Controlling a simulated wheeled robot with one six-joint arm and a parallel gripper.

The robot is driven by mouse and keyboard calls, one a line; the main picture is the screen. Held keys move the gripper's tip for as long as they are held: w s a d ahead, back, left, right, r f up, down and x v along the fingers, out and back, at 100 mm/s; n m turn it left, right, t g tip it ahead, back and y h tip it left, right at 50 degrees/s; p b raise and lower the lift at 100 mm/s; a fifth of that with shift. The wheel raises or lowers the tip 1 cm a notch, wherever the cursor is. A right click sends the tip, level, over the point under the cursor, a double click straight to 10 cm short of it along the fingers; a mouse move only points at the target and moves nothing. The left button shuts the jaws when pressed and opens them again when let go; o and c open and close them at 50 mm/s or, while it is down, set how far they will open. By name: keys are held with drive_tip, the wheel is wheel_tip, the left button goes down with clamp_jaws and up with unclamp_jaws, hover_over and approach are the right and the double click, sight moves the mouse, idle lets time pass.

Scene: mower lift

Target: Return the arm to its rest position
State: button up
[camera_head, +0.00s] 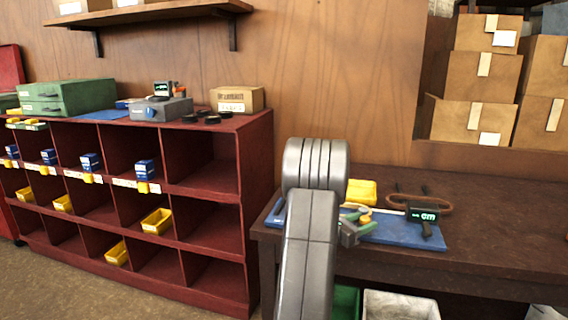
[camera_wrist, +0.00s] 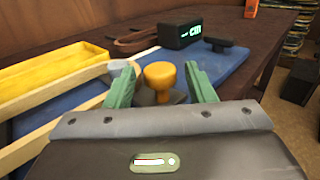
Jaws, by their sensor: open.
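My gripper (camera_wrist: 160,85) shows in the wrist view with its two green fingers spread apart. A yellow knob (camera_wrist: 159,76) on a dark base stands between and beyond the fingers; I cannot tell whether they touch it. In the head view my grey arm rises in front of the workbench (camera_head: 490,232), and my gripper (camera_head: 358,225) is partly hidden behind it, low over the blue mat (camera_head: 400,235).
On the mat are a yellow bin (camera_head: 361,192) and a black device with a lit display (camera_head: 422,212). A brown strap (camera_head: 440,203) lies behind it. A red cubby shelf (camera_head: 259,200) stands left of the bench. Cardboard boxes (camera_head: 483,75) are stacked at the back right.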

drive_tip(key=shift+w+d, duration=0.3)
drive_tip(key=shift+d, duration=0.25)
drive_tip(key=shift+w, duration=0.15)
drive_tip(key=shift+a, duration=0.35)
drive_tip(key=shift+p, duration=0.3)
